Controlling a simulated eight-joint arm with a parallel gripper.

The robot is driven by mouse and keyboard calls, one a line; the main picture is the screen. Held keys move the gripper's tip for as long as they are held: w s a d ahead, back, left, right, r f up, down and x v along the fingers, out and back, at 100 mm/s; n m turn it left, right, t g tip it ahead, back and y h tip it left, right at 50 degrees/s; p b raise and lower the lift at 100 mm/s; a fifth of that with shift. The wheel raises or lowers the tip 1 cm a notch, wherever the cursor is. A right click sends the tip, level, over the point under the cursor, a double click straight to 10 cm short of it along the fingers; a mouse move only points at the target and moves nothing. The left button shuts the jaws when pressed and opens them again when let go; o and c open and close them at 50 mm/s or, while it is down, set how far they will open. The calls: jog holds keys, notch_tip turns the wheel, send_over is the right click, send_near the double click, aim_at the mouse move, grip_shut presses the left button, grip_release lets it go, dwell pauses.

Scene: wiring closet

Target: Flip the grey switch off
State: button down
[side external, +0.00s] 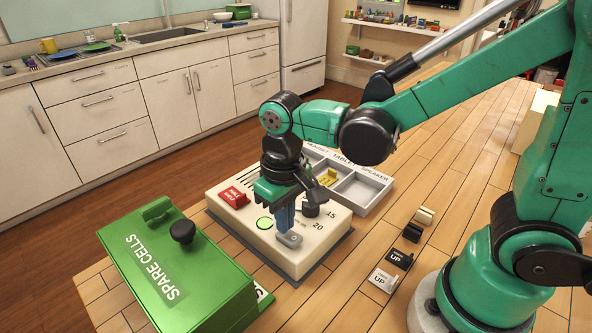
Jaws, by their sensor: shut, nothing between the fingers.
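The grey switch (290,240) sits near the front edge of the top of a cream box (302,264). It is a small grey rounded piece, and I cannot tell which way it is set. My gripper (284,226) points down over the box with its blue fingers shut and empty. The fingertips are right at or just above the back of the grey switch; I cannot tell whether they touch it. The fingers hide part of the box top behind the switch.
On the cream box are a red button (235,197), a green round light (264,223) and a dark knob (311,209) close to my fingers. A green "SPARE CELLS" case (200,290) stands left. A divided tray (373,181) lies behind. Small blocks (383,279) lie right.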

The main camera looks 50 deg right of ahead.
aim_at(273, 229)
notch_tip(273, 229, up, 14)
jog(key=w, duration=0.2)
jog(key=shift+f, duration=0.25)
jog(key=shift+d, duration=0.1)
